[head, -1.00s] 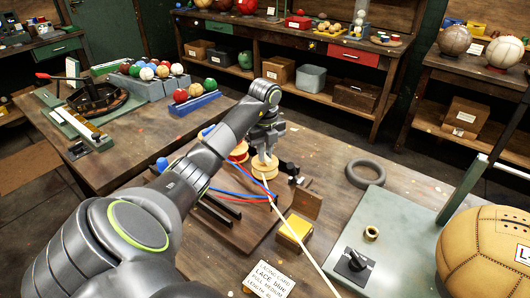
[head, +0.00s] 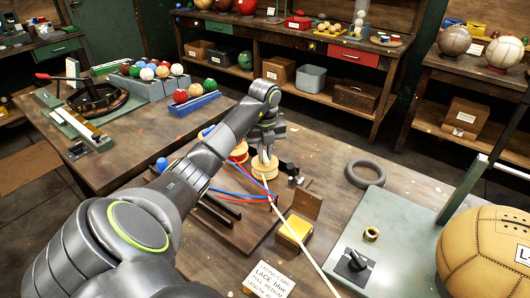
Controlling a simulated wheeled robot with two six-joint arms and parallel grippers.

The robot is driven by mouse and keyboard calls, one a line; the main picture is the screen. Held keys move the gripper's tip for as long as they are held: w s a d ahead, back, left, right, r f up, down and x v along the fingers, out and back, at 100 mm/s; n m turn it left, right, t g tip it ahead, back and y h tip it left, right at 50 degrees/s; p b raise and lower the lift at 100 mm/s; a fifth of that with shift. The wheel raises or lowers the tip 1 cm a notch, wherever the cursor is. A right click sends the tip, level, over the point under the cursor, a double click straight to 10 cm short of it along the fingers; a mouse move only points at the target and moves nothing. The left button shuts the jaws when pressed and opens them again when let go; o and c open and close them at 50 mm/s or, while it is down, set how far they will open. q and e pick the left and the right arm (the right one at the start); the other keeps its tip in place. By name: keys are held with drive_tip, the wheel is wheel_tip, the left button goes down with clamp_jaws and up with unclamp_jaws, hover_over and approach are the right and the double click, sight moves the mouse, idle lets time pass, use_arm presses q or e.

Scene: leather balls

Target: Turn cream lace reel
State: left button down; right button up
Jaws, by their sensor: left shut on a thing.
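The cream lace reel (head: 264,171) is a pale wooden spool on a brown wooden stand (head: 240,232) on the near table. A cream lace (head: 301,240) runs from it toward the lower right. My left gripper (head: 265,157) points down at the top of the reel and is shut on it; the fingertips are small in the view. A reel with red lace (head: 239,152) sits behind it, partly hidden by my arm. Red and blue laces run across the stand. My right gripper is not in view.
A yellow block (head: 295,230) and a lace sign (head: 271,279) lie near the stand. A dark ring (head: 365,174) lies to the right. A green plate (head: 395,235) and a large tan ball (head: 488,250) fill the right side. A blue rack of balls (head: 195,104) stands behind my arm.

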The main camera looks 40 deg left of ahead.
sight(265, 156)
use_arm(q)
drive_tip(key=c, duration=1.4)
unclamp_jaws()
drive_tip(key=shift+c, duration=0.2)
drive_tip(key=shift+r, duration=0.1)
wheel_tip(265, 156, up, 17)
drive_tip(key=p, duration=1.7)
drive_tip(key=shift+r, duration=0.15)
